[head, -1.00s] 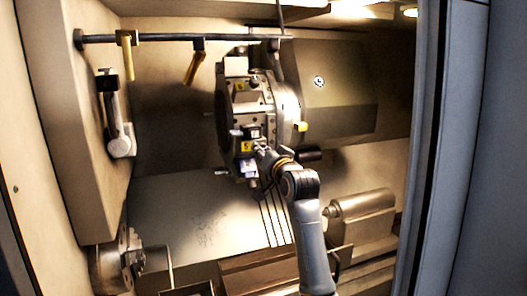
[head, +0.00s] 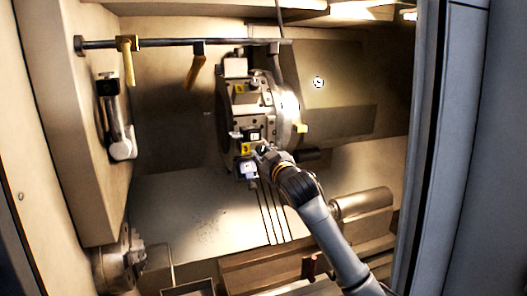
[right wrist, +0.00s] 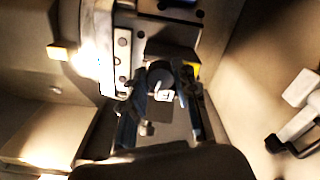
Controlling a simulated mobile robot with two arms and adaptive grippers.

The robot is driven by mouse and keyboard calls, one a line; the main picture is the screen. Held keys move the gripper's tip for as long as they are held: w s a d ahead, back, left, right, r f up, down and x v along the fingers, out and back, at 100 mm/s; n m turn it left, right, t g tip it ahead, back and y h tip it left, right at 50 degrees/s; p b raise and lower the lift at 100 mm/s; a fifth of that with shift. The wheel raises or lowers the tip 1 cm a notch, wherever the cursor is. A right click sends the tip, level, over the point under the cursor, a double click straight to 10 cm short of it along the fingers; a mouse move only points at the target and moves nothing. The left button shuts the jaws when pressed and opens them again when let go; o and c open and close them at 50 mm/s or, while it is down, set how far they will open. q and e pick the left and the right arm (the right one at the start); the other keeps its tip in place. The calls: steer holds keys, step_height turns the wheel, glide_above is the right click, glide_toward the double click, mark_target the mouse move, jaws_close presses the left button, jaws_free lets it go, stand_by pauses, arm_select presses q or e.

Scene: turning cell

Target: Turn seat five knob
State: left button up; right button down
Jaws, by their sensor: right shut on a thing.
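The tool turret (head: 285,105) is a metal disc with several tool seats around its rim, at the middle of the head view. A seat at its lower front carries a yellow label (head: 246,149) that appears to read 5. My right gripper (head: 264,153) is at this seat, reaching in from the lower right. In the right wrist view its two fingers (right wrist: 160,98) are on either side of a dark round knob (right wrist: 160,76) with a pale mark, and are shut on it. The contact points are partly in shadow. My left gripper is not in view.
A rail (head: 170,43) with yellow-handled fittings runs along the top left. A chuck (head: 120,260) is at the lower left and a tailstock cylinder (head: 362,203) at the lower right. The door edge (head: 428,150) bounds the right side. The sloped cover left of the turret is clear.

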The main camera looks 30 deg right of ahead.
steer(key=shift+n+p, duration=0.35)
steer(key=shift+n, duration=0.75)
steer(key=c, duration=1)
jaws_free()
steer(key=shift+s, duration=0.2)
steer(key=v, duration=1.1)
steer(key=shift+s, duration=0.25)
